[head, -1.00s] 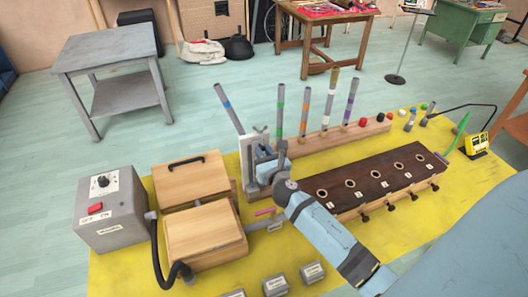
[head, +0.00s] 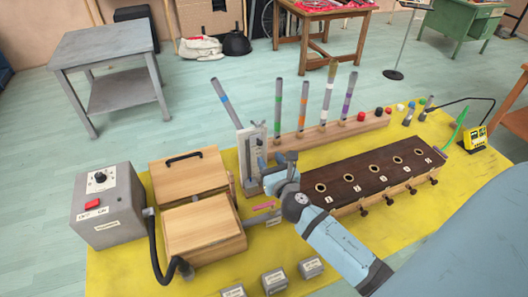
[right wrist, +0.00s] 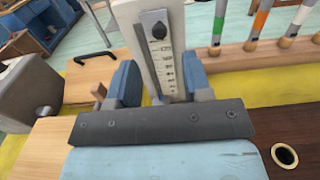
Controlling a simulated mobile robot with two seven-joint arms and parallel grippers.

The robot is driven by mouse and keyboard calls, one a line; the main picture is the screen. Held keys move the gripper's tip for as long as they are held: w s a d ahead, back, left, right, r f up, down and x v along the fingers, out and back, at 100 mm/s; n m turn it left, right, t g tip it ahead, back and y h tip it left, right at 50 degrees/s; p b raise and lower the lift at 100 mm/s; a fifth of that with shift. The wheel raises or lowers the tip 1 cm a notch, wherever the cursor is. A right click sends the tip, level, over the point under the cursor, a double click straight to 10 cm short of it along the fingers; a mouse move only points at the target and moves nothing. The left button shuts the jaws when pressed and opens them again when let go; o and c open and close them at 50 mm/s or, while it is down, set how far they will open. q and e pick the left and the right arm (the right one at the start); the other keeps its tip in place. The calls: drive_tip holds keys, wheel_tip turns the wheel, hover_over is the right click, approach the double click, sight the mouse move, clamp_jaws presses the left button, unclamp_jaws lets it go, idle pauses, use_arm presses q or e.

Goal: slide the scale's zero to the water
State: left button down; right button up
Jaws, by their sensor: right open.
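The scale (right wrist: 163,60) is a pale upright strip with printed marks and numbers on a white board, with a dark knob (right wrist: 158,31) near its top. In the head view the scale (head: 256,146) stands on the upright at the yellow mat's middle. I cannot make out the water level or which mark is zero. My right gripper (head: 279,166) is open in front of the stand's lower part. In the right wrist view its blue fingers (right wrist: 160,84) show on either side of the scale's lower end, with nothing visibly gripped. My left gripper is out of view.
A dark-topped box with several holes (head: 372,172) lies right of the stand. Two wooden boxes (head: 203,228) and a grey control box (head: 108,208) are to the left. Colour-banded tubes (head: 303,102) rise behind. Small grey blocks (head: 273,281) sit in front.

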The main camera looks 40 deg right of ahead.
drive_tip(key=b+v, duration=0.1)
drive_tip(key=v, duration=0.6)
drive_tip(key=shift+s, duration=0.15)
drive_tip(key=shift+a, duration=0.1)
drive_tip(key=s+a+f+m+g+y+p, duration=0.2)
drive_tip(key=s+a+f+m, duration=0.1)
drive_tip(key=m, duration=0.6)
drive_tip(key=s+a+f+m+g+y+p, duration=0.2)
drive_tip(key=s+a+f+m+y, duration=0.1)
drive_tip(key=m, duration=0.7)
drive_tip(key=s+a+f+m+g+y+p, duration=0.2)
drive_tip(key=s+a+f+m, duration=0.3)
drive_tip(key=m, duration=0.5)
drive_tip(key=shift+s+a, duration=0.95)
drive_tip(key=shift+a, duration=0.1)
drive_tip(key=shift+s+a+f+m+y, duration=0.1)
drive_tip(key=shift+s+a+m+y, duration=0.15)
drive_tip(key=shift+m, duration=0.35)
